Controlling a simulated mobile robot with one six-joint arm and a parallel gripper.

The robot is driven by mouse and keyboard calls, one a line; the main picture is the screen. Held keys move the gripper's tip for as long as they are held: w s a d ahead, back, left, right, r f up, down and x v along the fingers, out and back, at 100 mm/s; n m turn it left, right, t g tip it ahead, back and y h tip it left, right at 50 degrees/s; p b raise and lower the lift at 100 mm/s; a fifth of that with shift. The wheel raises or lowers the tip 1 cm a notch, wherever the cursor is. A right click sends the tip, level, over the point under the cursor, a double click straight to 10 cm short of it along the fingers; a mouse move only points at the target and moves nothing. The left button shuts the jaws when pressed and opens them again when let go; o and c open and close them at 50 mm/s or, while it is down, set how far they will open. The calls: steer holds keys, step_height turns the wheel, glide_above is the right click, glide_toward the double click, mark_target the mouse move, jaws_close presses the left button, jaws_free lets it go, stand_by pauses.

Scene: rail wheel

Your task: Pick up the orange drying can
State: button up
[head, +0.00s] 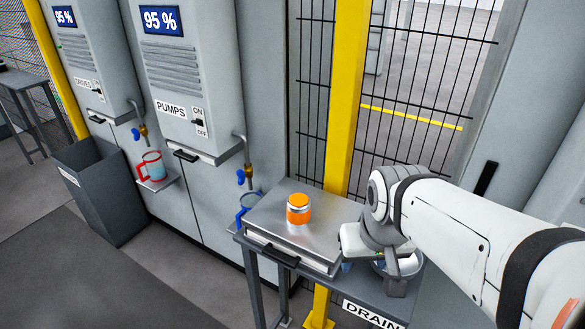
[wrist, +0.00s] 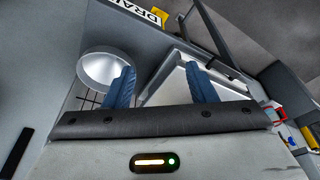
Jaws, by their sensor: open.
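The orange drying can (head: 299,210), with an orange lid and a pale band below it, stands upright on a flat metal box (head: 265,222) in the head view. My gripper is to the right of the can and apart from it, over the drain end of the bench; its fingers are mostly hidden there by my wrist. In the wrist view my gripper (wrist: 162,82) shows two blue fingers spread wide with nothing between them. I cannot make out the can in the wrist view.
A round metal bowl (wrist: 112,70) sits by the DRAIN label (head: 372,314), close to my gripper. A blue-handled jug (head: 250,203) stands left of the box, and a red-handled jug (head: 152,167) farther left. A yellow post (head: 346,100) and mesh fence rise behind the bench.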

mark_target(302, 203)
steer(key=o, duration=0.6)
steer(key=shift+n+t+y, duration=0.3)
steer(key=shift+n+t, duration=0.2)
steer(key=shift+n, duration=0.3)
steer(key=w+a, duration=0.2)
steer(key=w, duration=0.2)
steer(key=w+a, duration=0.2)
steer(key=w, duration=0.3)
steer(key=w+a, duration=0.1)
steer(key=w, duration=0.3)
steer(key=shift+w+a+r, duration=0.15)
steer(key=shift+w+a, duration=0.1)
steer(key=shift+a, duration=0.15)
steer(key=shift+c, duration=0.2)
steer(key=shift+n+t, duration=0.3)
steer(key=w+a, duration=0.2)
steer(key=w, duration=0.1)
steer(key=w+a+f, duration=0.1)
steer(key=w, duration=0.1)
steer(key=shift+a+p, duration=0.25)
steer(key=shift+p, duration=0.05)
steer(key=x, duration=0.2)
steer(key=shift+w+a+f, duration=0.15)
steer(key=shift+w, duration=0.15)
steer(key=shift+a+p+x, duration=0.15)
steer(key=shift+p+x, duration=0.1)
steer(key=shift+x, duration=1.05)
steer(key=shift+a+p+x, duration=0.15)
steer(key=shift+p+x, duration=0.05)
steer(key=shift+x, duration=1.1)
